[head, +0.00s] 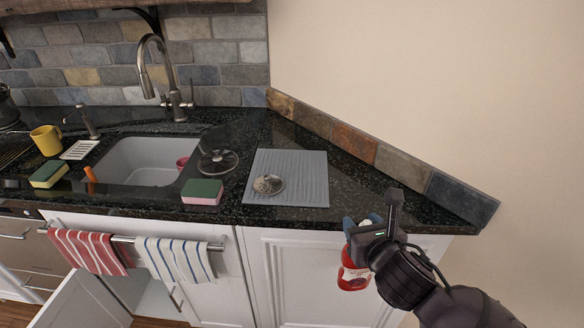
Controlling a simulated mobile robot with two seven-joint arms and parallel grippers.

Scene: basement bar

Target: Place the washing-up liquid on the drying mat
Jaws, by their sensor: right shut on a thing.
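The washing-up liquid (354,273) is a red bottle with a white label and a pale top. My right gripper (364,226) is shut on its upper part and holds it in front of the cabinet door, below the counter's front edge. The gripper hides part of the bottle's top. The drying mat (300,172) is a grey ribbed rectangle flat on the dark counter, up and to the left of my right gripper. A round metal item (268,184) lies on the mat's left part. My left gripper is not in view.
The sink (140,160) with a tall tap (165,75) is at left. A sponge (202,191) and a round dark strainer (218,161) lie between sink and mat. Striped towels (180,260) hang below. The counter (390,200) right of the mat is clear. A lower cabinet door (85,303) stands open.

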